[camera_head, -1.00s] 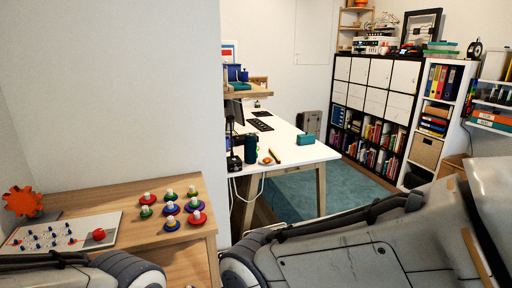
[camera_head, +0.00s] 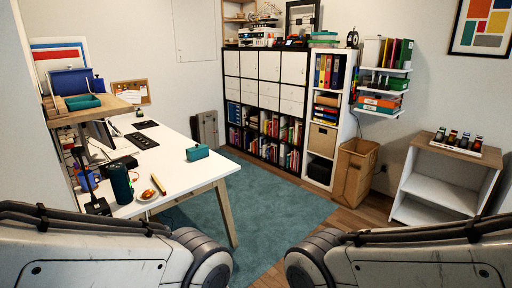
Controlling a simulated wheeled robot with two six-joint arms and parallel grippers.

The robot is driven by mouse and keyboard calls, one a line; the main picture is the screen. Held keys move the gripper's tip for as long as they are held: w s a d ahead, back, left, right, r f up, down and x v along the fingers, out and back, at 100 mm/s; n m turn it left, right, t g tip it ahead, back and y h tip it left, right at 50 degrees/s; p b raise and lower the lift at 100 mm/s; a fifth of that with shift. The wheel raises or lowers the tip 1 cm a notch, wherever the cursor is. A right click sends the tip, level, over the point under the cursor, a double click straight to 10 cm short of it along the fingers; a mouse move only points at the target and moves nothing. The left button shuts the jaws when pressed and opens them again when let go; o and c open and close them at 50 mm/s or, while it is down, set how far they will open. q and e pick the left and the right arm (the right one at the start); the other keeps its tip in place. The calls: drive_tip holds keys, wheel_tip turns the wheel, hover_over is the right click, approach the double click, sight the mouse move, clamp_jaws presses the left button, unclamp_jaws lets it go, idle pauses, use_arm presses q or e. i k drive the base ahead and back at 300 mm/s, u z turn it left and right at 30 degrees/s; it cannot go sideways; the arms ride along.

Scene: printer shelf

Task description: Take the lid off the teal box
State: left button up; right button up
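A small teal box (camera_head: 197,153) sits near the right edge of the white desk (camera_head: 172,161). It is too small to tell its lid from its body. Flat green-teal boxes (camera_head: 323,40) also lie stacked on top of the white shelf unit, and an open teal tray (camera_head: 82,103) lies on the raised wooden shelf at the left. Only links of my two arms show along the bottom. Neither gripper is in view.
A cardboard bin (camera_head: 354,172) and a low white shelf (camera_head: 437,187) stand at right. The teal rug (camera_head: 268,205) is bare.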

sight(197, 147)
drive_tip(key=z, duration=0.4)
drive_tip(key=i, duration=3.25)
drive_tip(key=u, duration=1.3)
drive_tip(key=i, duration=1.05)
drive_tip(key=u, duration=0.6)
